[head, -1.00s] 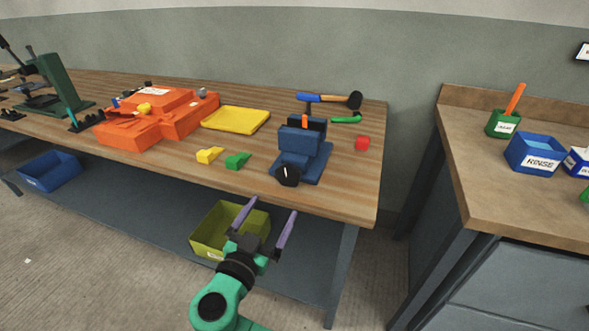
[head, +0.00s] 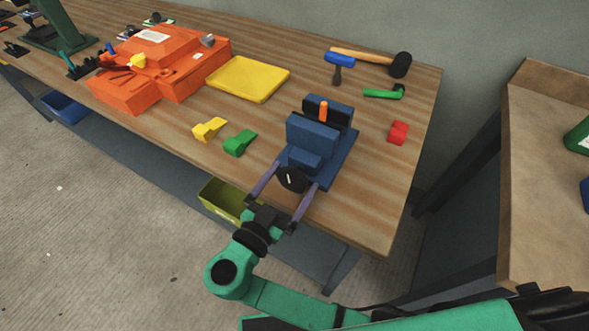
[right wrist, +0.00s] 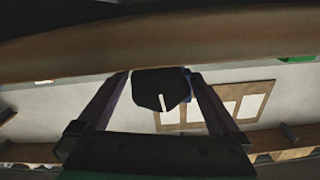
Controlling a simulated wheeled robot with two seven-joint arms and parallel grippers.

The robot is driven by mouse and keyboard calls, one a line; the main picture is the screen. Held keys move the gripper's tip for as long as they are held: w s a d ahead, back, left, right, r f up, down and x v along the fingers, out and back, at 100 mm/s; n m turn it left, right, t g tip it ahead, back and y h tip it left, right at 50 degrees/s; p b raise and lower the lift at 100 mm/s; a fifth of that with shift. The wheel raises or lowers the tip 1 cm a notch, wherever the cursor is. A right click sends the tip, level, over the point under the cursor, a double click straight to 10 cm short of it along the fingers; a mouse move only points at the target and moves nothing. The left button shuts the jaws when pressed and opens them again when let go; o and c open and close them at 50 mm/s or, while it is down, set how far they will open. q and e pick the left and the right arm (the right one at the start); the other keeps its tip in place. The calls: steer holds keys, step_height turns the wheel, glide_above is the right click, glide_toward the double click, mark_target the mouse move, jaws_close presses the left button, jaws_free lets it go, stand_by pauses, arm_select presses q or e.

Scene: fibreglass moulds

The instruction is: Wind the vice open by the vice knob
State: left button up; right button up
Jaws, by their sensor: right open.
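The blue vice (head: 316,145) stands near the front edge of the wooden bench, with an orange piece (head: 323,111) upright between its jaws. Its black vice knob (head: 291,179) faces the front edge and carries a white mark. The knob also shows in the right wrist view (right wrist: 160,89), with the white mark near its lower right. My right gripper (head: 291,177) is open, with one purple finger on each side of the knob. In the right wrist view a gap shows beside the knob on the left; the right finger looks close to it. My left gripper is not in view.
Orange moulds (head: 160,62) and a yellow tray (head: 248,79) lie to the left. Yellow (head: 209,129) and green (head: 239,143) blocks sit beside the vice, a red block (head: 398,132) to its right. A mallet (head: 400,65) lies behind. An olive bin (head: 225,201) is below the bench.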

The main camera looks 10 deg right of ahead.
steer(key=shift+s, duration=0.15)
steer(key=shift+a, duration=0.1)
steer(key=c, duration=1.2)
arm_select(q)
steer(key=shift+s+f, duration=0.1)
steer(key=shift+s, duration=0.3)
arm_select(e)
steer(key=shift+o, duration=0.2)
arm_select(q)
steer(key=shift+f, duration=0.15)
arm_select(e)
steer(key=shift+n, duration=0.3)
steer(key=shift+n+b, duration=0.55)
steer(key=shift+n, duration=0.35)
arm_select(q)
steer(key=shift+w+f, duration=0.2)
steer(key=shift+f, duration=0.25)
arm_select(e)
steer(key=shift+r+n, duration=0.1)
steer(key=shift+n, duration=2.1)
